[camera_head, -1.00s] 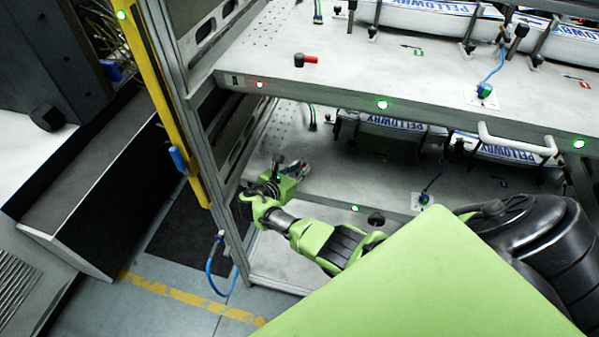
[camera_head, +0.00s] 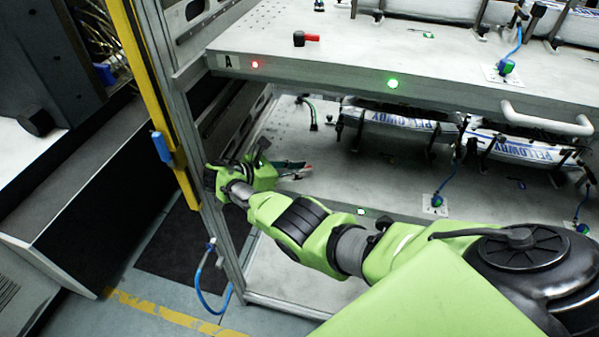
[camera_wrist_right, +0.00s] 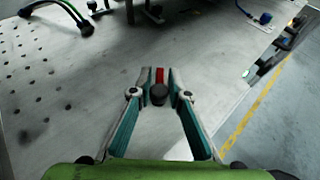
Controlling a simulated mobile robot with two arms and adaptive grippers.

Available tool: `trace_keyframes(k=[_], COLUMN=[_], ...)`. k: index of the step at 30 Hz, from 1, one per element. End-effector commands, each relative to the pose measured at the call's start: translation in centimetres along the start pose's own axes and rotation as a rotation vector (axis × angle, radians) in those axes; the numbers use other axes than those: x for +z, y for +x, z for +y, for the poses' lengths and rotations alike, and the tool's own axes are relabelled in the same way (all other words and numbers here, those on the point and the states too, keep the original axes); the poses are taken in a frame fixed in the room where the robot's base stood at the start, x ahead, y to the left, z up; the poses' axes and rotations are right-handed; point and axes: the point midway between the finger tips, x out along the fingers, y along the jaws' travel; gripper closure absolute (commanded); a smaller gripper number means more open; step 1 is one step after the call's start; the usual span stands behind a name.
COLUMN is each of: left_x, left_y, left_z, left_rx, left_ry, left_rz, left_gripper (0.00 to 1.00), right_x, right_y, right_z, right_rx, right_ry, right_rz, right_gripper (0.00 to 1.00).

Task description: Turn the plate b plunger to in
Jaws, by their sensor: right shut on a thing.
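The plate b plunger is a black round knob (camera_wrist_right: 158,94) with a red part (camera_wrist_right: 160,76) behind it, on the lower grey plate (camera_head: 330,185). My right gripper (camera_wrist_right: 160,88) is shut on the plunger, with its teal-lined fingers on either side of the knob. In the head view the right gripper (camera_head: 298,170) is low over the left part of the lower plate, and the plunger is mostly hidden by it. My left gripper is not in view.
The upper plate A (camera_head: 350,62) overhangs the lower one and carries its own black and red plunger (camera_head: 306,39). White magazine stacks (camera_head: 400,121) stand farther right. A rack post (camera_head: 185,130) stands just left of my right wrist.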

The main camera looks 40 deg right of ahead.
Motion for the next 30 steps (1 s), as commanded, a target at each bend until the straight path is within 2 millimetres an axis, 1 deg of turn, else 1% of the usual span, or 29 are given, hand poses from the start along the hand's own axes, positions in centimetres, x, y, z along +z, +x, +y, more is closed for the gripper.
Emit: trace_keyframes(k=[10, 11, 23, 26, 30], left_x=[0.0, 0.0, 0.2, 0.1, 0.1], left_y=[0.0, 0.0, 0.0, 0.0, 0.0], left_z=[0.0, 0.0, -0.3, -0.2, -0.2], left_rx=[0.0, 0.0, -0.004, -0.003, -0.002], left_ry=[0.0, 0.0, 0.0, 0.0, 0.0], left_rz=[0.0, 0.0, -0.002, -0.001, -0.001], left_gripper=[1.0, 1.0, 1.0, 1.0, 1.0], right_x=[0.2, 0.2, 0.2, 0.7, 1.8], right_y=[0.1, 0.1, 0.0, -0.2, -0.6], right_z=[0.1, 0.1, 0.1, 0.1, 0.1], right_rx=[-0.001, -0.001, 0.0, 0.001, 0.001], right_ry=[0.003, 0.003, 0.002, 0.005, 0.005], right_rz=[-0.004, -0.004, -0.001, -0.001, -0.002], right_gripper=[1.0, 0.76, 0.75, 0.75, 0.75])
